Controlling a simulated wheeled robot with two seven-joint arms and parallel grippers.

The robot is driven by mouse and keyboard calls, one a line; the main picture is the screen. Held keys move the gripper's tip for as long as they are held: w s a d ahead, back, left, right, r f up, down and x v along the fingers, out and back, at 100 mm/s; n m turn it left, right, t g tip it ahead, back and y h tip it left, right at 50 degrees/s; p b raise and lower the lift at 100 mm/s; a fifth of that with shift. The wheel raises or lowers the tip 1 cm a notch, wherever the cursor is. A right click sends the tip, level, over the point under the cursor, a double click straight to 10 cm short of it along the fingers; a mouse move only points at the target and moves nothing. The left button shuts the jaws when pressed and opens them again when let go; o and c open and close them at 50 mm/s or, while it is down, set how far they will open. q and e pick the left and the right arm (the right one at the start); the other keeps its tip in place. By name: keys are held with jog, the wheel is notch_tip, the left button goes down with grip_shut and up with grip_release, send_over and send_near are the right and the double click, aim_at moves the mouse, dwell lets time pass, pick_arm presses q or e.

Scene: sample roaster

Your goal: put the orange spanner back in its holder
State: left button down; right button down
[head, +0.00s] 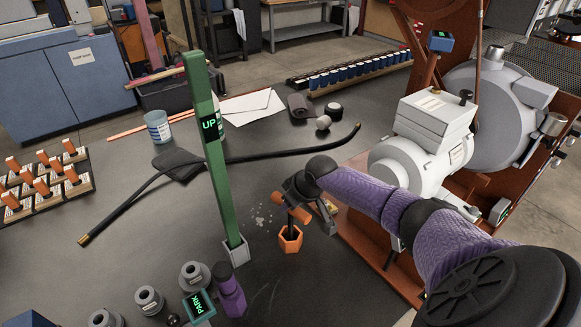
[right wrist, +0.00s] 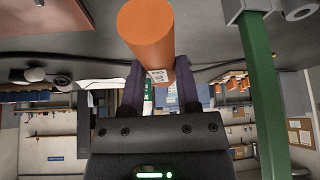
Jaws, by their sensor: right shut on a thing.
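The orange spanner (head: 292,207) shows as an orange bar handle with a dark shaft below it. My right gripper (head: 299,190) is shut on the handle. In the right wrist view the orange cylinder (right wrist: 148,35) lies between the two dark fingers (right wrist: 160,88). Directly below the handle in the head view is an orange hexagonal ring (head: 290,239) with a dark middle, close to the table surface. The shaft's lower end meets this ring in the picture; I cannot tell how deep it sits. My left gripper is not in view.
A green post (head: 213,150) marked UP stands left of my right gripper. A purple upright piece (head: 230,295) and a PARK display (head: 198,305) are near the front. The roaster (head: 430,140) stands right. A black hose (head: 250,157) crosses the dark table.

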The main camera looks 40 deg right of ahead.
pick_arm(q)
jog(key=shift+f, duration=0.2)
pick_arm(e)
jog(key=shift+f, duration=0.3)
jog(key=shift+c, duration=1.2)
grip_release()
jog(key=p+v, duration=0.4)
jog(key=v, duration=0.2)
jog(key=shift+w+r, duration=0.15)
jog(key=shift+r, duration=0.1)
jog(key=p+v, duration=0.1)
jog(key=v, duration=0.2)
jog(key=shift+s+r+p, duration=0.1)
jog(key=shift+s+p, duration=0.1)
jog(key=shift+p, duration=0.15)
jog(key=shift+s+r, duration=0.1)
jog(key=shift+r, duration=0.05)
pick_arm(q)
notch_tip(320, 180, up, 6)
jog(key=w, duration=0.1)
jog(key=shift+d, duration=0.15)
